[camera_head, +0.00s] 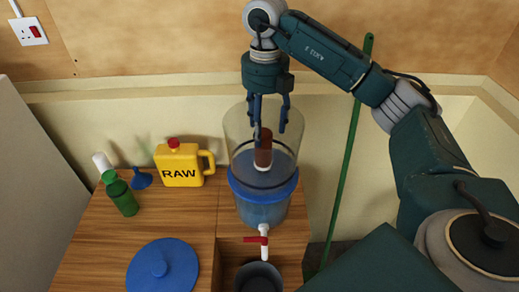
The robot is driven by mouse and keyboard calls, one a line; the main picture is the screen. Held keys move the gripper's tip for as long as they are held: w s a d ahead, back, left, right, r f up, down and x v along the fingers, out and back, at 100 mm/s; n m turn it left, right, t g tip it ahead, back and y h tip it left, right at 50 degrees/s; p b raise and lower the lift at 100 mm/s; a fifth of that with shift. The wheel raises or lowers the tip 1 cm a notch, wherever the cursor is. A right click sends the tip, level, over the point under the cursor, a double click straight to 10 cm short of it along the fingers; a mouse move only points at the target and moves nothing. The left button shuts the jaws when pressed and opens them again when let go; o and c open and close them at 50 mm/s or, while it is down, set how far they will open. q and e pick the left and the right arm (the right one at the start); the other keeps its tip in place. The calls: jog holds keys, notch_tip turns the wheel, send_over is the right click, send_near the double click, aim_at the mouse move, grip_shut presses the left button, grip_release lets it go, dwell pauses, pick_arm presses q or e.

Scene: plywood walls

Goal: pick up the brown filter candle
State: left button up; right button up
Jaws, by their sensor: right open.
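The brown filter candle (263,151) stands upright inside the clear upper chamber of a water filter (240,150). A pale base shows under it. My right gripper (269,127) points down from above with its blue fingers open, reaching into the top of the clear chamber. One finger overlaps the candle's upper part in the picture; I cannot tell whether it touches. The left gripper is not in view.
The filter has a blue lower tank (262,212) and a tap with a red lever (256,240) above a dark pot (258,278). A yellow RAW jug (180,165), blue funnel (141,178), green bottle (121,194) and blue lid (162,268) stand left. A green pole (348,155) leans right.

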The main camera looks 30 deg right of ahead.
jog(key=f+p, duration=0.1)
jog(key=f, duration=0.3)
jog(key=shift+s, duration=0.2)
notch_tip(320, 180, down, 4)
jog(key=shift+w+a+f+p, duration=0.15)
jog(key=shift+p, duration=1.1)
jog(key=shift+f, duration=0.5)
jog(key=c, duration=1.3)
jog(key=shift+c, duration=0.8)
jog(key=shift+w+r, duration=0.1)
jog(key=shift+r, duration=0.05)
